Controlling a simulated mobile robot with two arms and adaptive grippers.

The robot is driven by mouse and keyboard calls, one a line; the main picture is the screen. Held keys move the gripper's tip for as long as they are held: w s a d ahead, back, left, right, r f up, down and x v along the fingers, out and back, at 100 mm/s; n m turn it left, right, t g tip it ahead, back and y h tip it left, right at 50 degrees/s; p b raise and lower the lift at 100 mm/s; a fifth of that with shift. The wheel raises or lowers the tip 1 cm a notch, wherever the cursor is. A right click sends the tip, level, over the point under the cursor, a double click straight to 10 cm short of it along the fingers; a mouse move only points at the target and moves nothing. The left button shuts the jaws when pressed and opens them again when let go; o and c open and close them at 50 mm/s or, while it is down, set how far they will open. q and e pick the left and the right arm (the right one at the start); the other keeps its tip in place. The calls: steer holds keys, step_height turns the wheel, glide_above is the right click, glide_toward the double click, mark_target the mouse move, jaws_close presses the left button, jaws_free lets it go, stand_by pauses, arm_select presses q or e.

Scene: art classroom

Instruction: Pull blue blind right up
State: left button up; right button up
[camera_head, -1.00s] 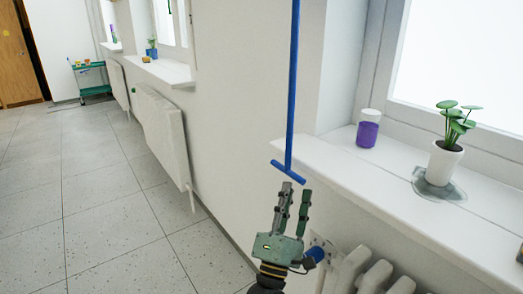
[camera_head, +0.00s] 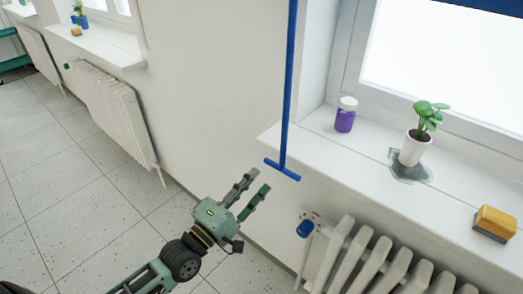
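A blue pull rod (camera_head: 289,90) hangs in front of the wall left of the near window, with a blue T-shaped handle (camera_head: 282,169) at its lower end. The lower edge of the blue blind (camera_head: 480,5) shows at the top right corner, above the bright window. My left gripper (camera_head: 257,184) is just left of and below the T-handle. Its two fingers are apart with nothing between them, and they look clear of the handle. My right gripper is not in view.
The window sill (camera_head: 345,155) juts out right of the rod and bears a purple jar (camera_head: 346,115), a potted plant (camera_head: 414,148) and a yellow-topped sponge (camera_head: 493,223). A white radiator (camera_head: 375,260) with a blue valve knob (camera_head: 306,228) stands below. Floor at left is clear.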

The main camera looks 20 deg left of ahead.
mark_target(272, 163)
arm_select(q)
steer(key=p+x, duration=0.1)
steer(key=x, duration=0.7)
steer(key=shift+d+f, duration=0.1)
steer(key=shift+d, duration=0.05)
jaws_close()
stand_by(0.4)
